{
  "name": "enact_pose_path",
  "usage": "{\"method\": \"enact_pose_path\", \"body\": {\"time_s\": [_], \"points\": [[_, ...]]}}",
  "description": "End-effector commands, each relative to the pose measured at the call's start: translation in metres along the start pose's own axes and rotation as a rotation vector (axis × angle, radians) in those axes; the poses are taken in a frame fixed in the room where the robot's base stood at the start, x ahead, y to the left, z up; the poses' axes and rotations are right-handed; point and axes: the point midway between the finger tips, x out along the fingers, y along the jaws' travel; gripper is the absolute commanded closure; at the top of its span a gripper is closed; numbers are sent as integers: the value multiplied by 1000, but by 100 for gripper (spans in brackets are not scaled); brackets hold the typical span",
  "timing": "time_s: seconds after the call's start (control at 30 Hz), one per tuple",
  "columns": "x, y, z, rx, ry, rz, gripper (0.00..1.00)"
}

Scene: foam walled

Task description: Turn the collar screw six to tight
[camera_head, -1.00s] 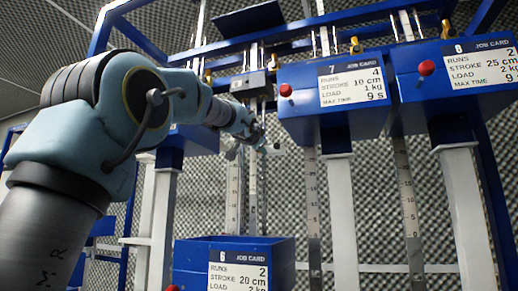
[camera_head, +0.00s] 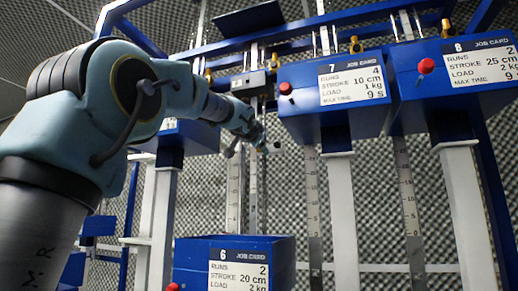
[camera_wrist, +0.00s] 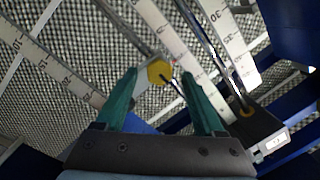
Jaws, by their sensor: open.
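A yellow six-sided screw head (camera_wrist: 158,70), which looks like the collar screw, shows in the wrist view beside a ruled strip. My gripper (camera_wrist: 161,74) has its two green fingers apart, one on each side of the screw head in the picture. I cannot tell whether they touch it or how far away it is. In the head view my gripper (camera_head: 262,145) is small, in front of the rails above the blue box with job card 6 (camera_head: 238,275). The screw cannot be made out there.
Blue boxes with job card 7 (camera_head: 351,83) and job card 8 (camera_head: 481,62) stand to the right of my gripper, each with a red button. Ruled strips (camera_wrist: 230,40) and metal rods run close by in the wrist view. Grey foam (camera_head: 380,220) covers the wall behind.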

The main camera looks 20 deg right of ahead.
Motion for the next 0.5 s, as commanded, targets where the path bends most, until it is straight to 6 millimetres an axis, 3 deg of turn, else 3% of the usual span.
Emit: {"method": "enact_pose_path", "body": {"time_s": [0.3,0.5], "points": [[-64,2,2,0,2,-1,30],[-88,2,1,-1,1,0,30]]}}
